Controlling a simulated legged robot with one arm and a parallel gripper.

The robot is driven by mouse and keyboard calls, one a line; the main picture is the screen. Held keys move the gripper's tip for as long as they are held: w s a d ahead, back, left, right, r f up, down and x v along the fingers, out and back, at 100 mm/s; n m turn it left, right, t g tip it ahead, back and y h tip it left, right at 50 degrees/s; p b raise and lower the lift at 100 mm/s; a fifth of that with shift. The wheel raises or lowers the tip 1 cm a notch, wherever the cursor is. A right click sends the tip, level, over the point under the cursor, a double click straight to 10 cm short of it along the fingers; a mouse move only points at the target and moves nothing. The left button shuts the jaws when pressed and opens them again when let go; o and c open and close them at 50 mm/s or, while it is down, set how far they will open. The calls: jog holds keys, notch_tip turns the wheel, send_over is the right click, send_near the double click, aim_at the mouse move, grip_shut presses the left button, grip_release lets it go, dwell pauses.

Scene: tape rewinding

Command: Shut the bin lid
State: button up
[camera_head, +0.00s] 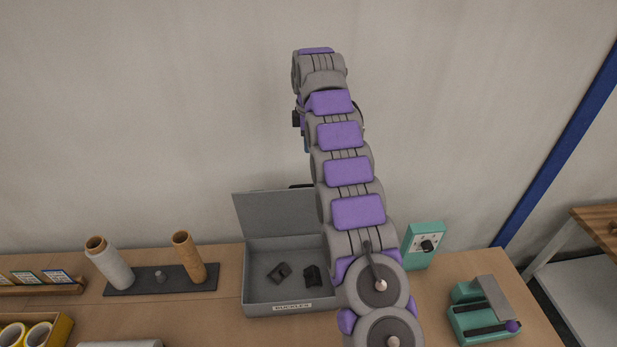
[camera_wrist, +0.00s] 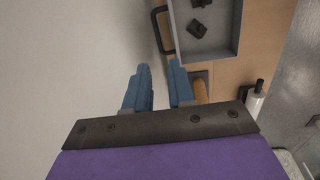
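The grey bin (camera_head: 262,308) with a "BUCKLES" label stands on the workbench, with dark buckles (camera_head: 279,271) inside. Its lid (camera_head: 268,213) stands open at the back, tilted up toward the wall. A dark handle (camera_head: 301,186) shows at the lid's top edge, partly hidden by my arm. In the wrist view the bin's grey rim (camera_wrist: 236,40) and the dark handle (camera_wrist: 157,30) are at the top. My gripper (camera_wrist: 160,88) has two blue fingers apart with nothing between them, below the handle in that picture. In the head view my arm mostly hides the gripper.
Left of the bin, a dark base (camera_head: 160,281) holds a white spool (camera_head: 112,268) and a brown spool (camera_head: 190,258). A teal box with a knob (camera_head: 423,245) and a teal tape device (camera_head: 482,312) stand at right. The wall is close behind.

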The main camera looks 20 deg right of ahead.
aim_at(309, 185)
jog(key=shift+n, duration=0.3)
jog(key=w+f+b, duration=0.1)
jog(key=f+b, duration=0.1)
jog(key=f, duration=0.4)
jog(key=w+f+b, duration=0.1)
jog(key=f+b, duration=0.2)
jog(key=f, duration=0.3)
jog(key=d+f+b, duration=0.1)
jog(key=f+b, duration=0.1)
jog(key=f, duration=0.4)
jog(key=shift+w, duration=0.4)
jog(key=shift+c, duration=0.4)
grip_shut()
